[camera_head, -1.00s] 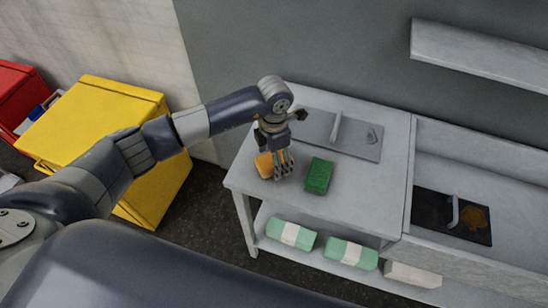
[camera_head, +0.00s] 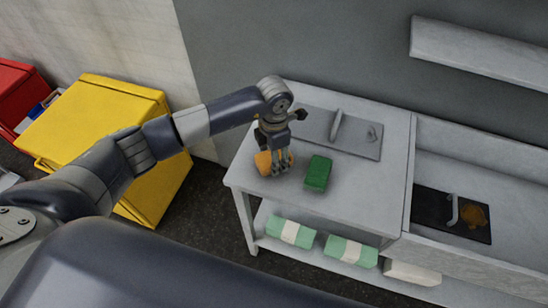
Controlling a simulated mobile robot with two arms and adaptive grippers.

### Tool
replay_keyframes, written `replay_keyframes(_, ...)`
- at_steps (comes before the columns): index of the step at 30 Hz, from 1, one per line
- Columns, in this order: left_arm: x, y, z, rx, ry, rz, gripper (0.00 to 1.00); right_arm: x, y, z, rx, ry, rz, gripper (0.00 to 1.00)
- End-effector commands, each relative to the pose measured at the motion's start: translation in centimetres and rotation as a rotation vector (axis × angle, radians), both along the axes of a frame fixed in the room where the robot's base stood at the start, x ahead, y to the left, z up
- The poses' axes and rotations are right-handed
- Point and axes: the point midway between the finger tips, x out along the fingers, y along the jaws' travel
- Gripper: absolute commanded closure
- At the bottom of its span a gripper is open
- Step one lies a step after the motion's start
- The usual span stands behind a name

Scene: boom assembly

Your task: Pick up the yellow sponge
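The yellow sponge (camera_head: 263,163) looks orange-yellow and sits at the left part of the grey table top. My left gripper (camera_head: 279,170) points down at the sponge's right side, and its fingers partly cover the sponge. The fingers look close together, but I cannot tell whether they grip the sponge or are only beside it. My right gripper is not in view.
A green sponge (camera_head: 318,173) lies just right of my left gripper. A grey board with a handle (camera_head: 350,138) lies behind. Green-and-white packs (camera_head: 291,232) lie on the lower shelf of the table (camera_head: 365,205). A yellow bin (camera_head: 92,125) stands left.

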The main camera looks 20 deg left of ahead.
Motion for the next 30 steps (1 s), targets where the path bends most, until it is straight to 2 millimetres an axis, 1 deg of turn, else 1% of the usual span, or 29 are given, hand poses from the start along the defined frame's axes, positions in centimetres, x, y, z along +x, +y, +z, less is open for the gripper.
replay_keyframes(4,0.1,0.1,1.3,0.0,-0.006,-0.001,0.68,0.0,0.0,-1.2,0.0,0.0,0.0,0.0)
replay_keyframes(7,0.1,0.1,3.0,0.0,-0.008,-0.002,0.68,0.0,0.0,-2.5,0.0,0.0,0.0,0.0)
replay_keyframes(9,-1.6,0.0,2.9,0.0,0.0,-0.004,0.68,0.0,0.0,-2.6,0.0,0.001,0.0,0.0)
replay_keyframes(21,-10.6,-0.7,3.7,-0.001,-0.001,-0.005,0.68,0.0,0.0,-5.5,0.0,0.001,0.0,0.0)
replay_keyframes(27,-13.9,-1.0,4.2,0.0,-0.001,-0.004,0.68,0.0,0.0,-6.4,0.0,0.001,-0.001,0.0)
replay_keyframes(30,-14.9,-1.1,4.3,-0.001,-0.001,-0.002,0.68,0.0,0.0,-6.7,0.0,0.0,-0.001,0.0)
